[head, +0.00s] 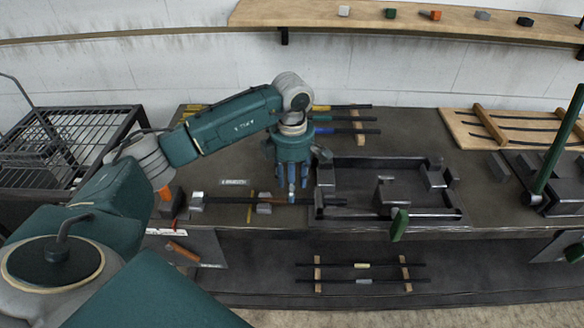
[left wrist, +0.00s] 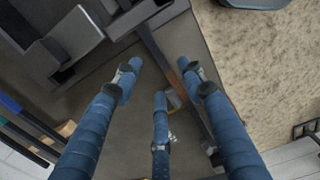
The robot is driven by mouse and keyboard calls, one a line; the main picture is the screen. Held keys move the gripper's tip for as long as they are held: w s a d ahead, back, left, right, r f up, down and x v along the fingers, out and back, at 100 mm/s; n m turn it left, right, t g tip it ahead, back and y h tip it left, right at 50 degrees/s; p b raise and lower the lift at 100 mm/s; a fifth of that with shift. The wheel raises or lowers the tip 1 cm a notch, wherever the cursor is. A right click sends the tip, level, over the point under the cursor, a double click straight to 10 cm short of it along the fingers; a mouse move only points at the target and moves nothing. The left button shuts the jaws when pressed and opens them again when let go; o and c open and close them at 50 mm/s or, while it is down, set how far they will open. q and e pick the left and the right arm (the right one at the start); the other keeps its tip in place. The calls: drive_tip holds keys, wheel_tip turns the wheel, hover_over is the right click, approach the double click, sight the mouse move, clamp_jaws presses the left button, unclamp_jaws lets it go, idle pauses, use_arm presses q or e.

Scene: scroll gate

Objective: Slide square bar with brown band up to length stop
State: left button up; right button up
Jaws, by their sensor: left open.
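A thin dark square bar (head: 225,200) lies left to right along the front of the bench, its right end at the dark frame. In the left wrist view the bar (left wrist: 161,52) runs diagonally between my spread fingers, with a brown band (left wrist: 183,64) beside the right fingertip. My left gripper (head: 292,183) is open, pointing down over the bar; its fingers also show in the left wrist view (left wrist: 160,82). I see no grip on the bar. Grey blocks (head: 264,208) sit along the bar; I cannot tell which part is the length stop. My right gripper is not in view.
A dark metal frame (head: 340,164) with a green handle (head: 398,225) stands right of my left gripper. Several banded bars (head: 345,131) lie behind it. A rack (head: 75,150) stands at left; more bars rest on the lower shelf (head: 360,306).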

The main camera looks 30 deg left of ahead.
sight(274, 201)
use_arm(q)
drive_tip(key=shift+f+p, duration=0.35)
drive_tip(key=shift+f, duration=1.75)
drive_tip(key=shift+c, duration=0.2)
clamp_jaws()
drive_tip(key=shift+s+a, duration=0.5)
drive_tip(key=shift+a, duration=0.35)
drive_tip(key=shift+s+a, duration=0.5)
drive_tip(key=shift+a, duration=0.35)
unclamp_jaws()
drive_tip(key=shift+a, duration=0.1)
